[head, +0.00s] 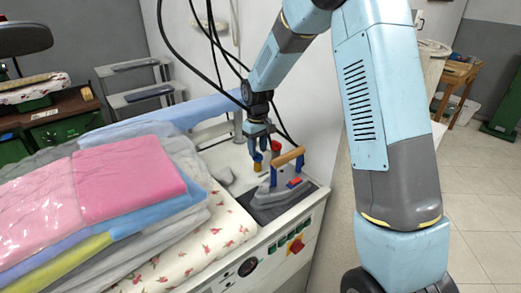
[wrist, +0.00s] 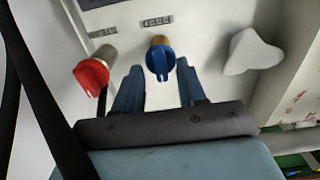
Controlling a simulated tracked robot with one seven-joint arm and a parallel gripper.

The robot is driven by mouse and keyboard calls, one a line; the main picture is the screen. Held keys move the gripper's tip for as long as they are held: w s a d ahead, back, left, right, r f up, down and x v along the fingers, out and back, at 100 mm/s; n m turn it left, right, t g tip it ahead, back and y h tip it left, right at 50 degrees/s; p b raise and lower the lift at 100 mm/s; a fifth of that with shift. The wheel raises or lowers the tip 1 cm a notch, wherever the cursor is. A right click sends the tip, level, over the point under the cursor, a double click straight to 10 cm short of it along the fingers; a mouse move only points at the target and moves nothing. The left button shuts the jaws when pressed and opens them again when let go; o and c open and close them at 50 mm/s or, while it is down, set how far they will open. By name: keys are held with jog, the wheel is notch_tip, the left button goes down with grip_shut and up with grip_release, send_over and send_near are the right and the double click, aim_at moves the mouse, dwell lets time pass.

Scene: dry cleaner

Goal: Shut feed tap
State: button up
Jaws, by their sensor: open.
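In the wrist view, a blue tap handle (wrist: 160,60) sits on a pale panel, and a red tap handle (wrist: 91,76) sits to its left on a metallic stem. Each has a small dark label; the lettering is too small to read surely, so I cannot tell which is the feed tap. My gripper (wrist: 160,88) is open and empty, its two blue fingers on either side of the blue handle in the picture; I cannot tell if they touch it.
An iron (head: 280,182) with a wooden handle stands on the ironing table's right end, close to my gripper. Folded pink cloth (head: 110,185) and other laundry cover the left. A white lump (wrist: 250,52) is right of the blue tap. Black cables (head: 216,60) hang nearby.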

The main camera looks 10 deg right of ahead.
aim_at(258, 152)
notch_tip(258, 152, up, 13)
dwell(0.4)
jog(key=shift+f, duration=0.1)
jog(key=s+d+r+m+t, duration=0.1)
jog(key=s+d+r+m, duration=0.1)
jog(key=s+d+r, duration=0.4)
jog(key=s+d+r+m+t, duration=0.1)
jog(key=s+d+r+t, duration=0.1)
jog(key=s+d+r, duration=0.5)
jog(key=s+d+m+t, duration=0.1)
jog(key=s+d+m, duration=0.1)
jog(key=s, duration=0.8)
jog(key=s+d+f+m+t, duration=0.1)
jog(key=s+d+m, duration=0.1)
jog(key=s, duration=0.8)
jog(key=shift+s+t, duration=0.3)
